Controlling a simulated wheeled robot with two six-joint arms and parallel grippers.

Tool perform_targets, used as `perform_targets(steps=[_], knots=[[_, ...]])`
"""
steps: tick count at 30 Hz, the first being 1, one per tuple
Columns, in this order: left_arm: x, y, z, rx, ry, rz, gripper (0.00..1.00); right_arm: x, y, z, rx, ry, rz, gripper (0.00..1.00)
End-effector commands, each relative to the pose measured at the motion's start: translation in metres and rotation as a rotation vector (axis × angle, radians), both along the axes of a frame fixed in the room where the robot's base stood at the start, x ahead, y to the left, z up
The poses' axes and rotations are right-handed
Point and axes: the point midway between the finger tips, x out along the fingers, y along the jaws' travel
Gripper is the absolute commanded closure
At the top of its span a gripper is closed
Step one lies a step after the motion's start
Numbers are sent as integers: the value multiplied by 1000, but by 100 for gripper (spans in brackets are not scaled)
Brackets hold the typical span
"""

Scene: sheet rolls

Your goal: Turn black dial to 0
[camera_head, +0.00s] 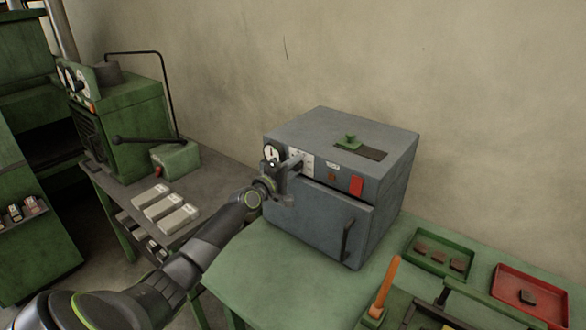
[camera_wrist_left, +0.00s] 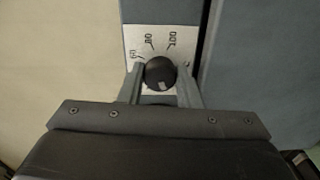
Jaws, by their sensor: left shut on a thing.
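The grey box (camera_head: 320,190) stands on the green table and carries a white scale plate (camera_head: 307,161) on its upper front. In the left wrist view the black dial (camera_wrist_left: 159,72) sits on this plate, with 60, 80 and 100 readable around its upper side. My right gripper is out of view.
A round white gauge (camera_head: 272,153) is left of the plate. A red switch (camera_head: 356,186) and a door handle (camera_head: 347,240) are to the right.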

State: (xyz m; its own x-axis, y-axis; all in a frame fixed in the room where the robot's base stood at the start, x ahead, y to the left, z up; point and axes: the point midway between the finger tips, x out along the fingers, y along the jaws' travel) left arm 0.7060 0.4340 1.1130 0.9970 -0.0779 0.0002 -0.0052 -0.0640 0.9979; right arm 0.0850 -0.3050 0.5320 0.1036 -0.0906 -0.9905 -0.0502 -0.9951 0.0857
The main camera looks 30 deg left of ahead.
Motion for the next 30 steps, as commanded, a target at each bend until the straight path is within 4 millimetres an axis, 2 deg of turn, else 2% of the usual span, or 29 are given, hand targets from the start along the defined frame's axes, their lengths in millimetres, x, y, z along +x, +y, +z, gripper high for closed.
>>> perform_targets(steps=[1, 6, 17, 23, 30], knots=[[0, 0, -1, -3, 2, 0, 68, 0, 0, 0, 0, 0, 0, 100], [0, 0, -1, -2, 1, 0, 48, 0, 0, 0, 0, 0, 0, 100], [-4, 1, 0, 2, 2, 0, 48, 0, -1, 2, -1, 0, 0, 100], [-29, 3, 1, 2, 4, -1, 48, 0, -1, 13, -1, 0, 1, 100], [-74, 7, 1, 3, 4, 0, 48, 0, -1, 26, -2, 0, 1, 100]])
